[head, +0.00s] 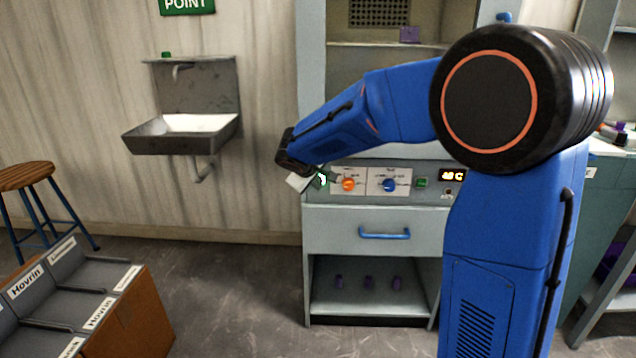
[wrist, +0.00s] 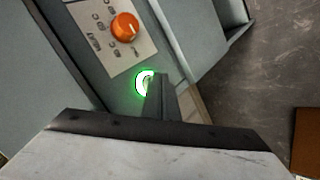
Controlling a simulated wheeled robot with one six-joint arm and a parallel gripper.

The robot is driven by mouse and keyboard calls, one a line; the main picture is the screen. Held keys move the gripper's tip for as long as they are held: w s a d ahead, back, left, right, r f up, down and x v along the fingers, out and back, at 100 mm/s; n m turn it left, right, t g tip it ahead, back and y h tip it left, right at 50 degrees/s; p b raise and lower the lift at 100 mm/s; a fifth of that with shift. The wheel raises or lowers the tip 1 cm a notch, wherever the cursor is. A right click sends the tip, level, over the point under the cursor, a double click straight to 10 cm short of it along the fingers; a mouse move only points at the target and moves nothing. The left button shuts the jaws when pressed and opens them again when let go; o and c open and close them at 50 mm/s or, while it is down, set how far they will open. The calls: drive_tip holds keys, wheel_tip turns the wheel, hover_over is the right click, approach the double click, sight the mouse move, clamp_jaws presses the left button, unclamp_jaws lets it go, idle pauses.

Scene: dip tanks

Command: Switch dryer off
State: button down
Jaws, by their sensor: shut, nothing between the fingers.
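The dryer is a grey cabinet (head: 330,218) with a control panel across its front. At the panel's left end is a round button with a lit green ring (wrist: 141,83), partly hidden by my gripper in both views. My gripper (wrist: 158,82) is shut and empty, its fingertips over or right at the button; I cannot tell whether they touch it. An orange knob (head: 348,184) sits just right of the button, and it also shows in the wrist view (wrist: 124,27). Further right are a blue knob (head: 389,185), a green button (head: 421,183) and a small lit display (head: 452,175).
A blue-handled drawer (head: 384,234) is below the panel, above an open shelf with small purple items (head: 368,283). A wall sink (head: 185,130), a stool (head: 28,178) and a labelled box (head: 140,318) stand to the left. Floor between box and cabinet is clear.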

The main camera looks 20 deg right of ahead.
drive_tip(key=shift+w, duration=0.1)
idle(0.3)
drive_tip(key=shift+w+d, duration=0.15)
drive_tip(key=shift+w, duration=0.2)
drive_tip(key=shift+s, duration=0.45)
drive_tip(key=shift+a, duration=0.2)
drive_tip(key=s, duration=0.2)
drive_tip(key=s+a, duration=0.1)
drive_tip(key=s, duration=0.2)
drive_tip(key=shift+s+a, duration=0.35)
drive_tip(key=shift+a, duration=0.05)
idle(0.4)
